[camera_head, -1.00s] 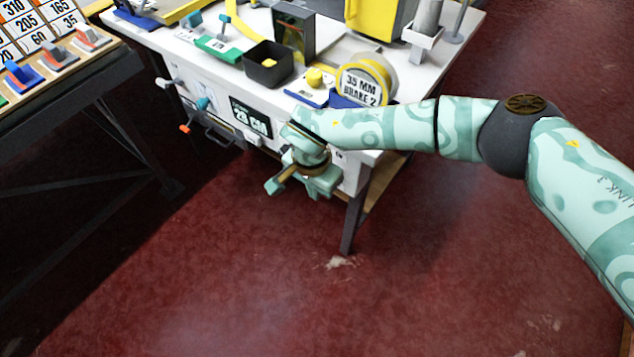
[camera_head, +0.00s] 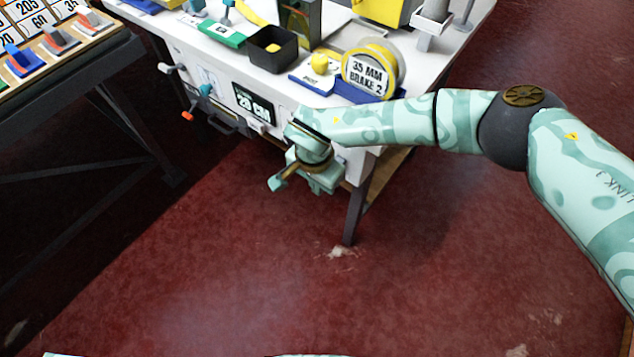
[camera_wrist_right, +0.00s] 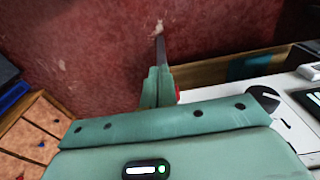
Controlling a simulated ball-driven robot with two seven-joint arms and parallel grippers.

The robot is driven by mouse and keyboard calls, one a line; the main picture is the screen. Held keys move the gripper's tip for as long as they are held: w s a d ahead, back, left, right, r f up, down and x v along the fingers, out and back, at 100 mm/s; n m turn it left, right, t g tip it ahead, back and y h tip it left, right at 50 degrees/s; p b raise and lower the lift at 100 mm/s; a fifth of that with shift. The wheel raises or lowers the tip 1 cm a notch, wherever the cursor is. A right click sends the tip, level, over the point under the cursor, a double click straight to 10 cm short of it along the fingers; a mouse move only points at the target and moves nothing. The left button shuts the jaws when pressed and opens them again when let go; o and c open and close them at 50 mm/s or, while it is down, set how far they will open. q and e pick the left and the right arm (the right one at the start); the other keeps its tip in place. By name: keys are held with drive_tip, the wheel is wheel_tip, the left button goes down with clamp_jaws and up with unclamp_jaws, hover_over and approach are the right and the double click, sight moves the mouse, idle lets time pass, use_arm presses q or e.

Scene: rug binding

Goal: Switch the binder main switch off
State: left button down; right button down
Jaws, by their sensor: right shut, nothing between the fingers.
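The binder is the white machine table (camera_head: 440,50) with a front panel holding a "28 CM" display (camera_head: 254,103). My right gripper (camera_head: 277,183) is low in front of the panel's right end, by the table leg. In the right wrist view its fingers (camera_wrist_right: 159,88) are shut and empty. A small red part (camera_wrist_right: 177,91) shows just beside the fingers; it may be the main switch, but the fingers hide most of it and I cannot tell whether they touch. No switch is clear in the head view, where my arm covers that part of the panel. My left gripper is not in view.
A lever with an orange end (camera_head: 188,116) sits on the panel's left. A yellow tape roll (camera_head: 370,69), a black bin (camera_head: 272,49) and a yellow knob (camera_head: 319,63) are on the tabletop. A dark rack stands left. The red floor in front is clear.

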idle(0.9)
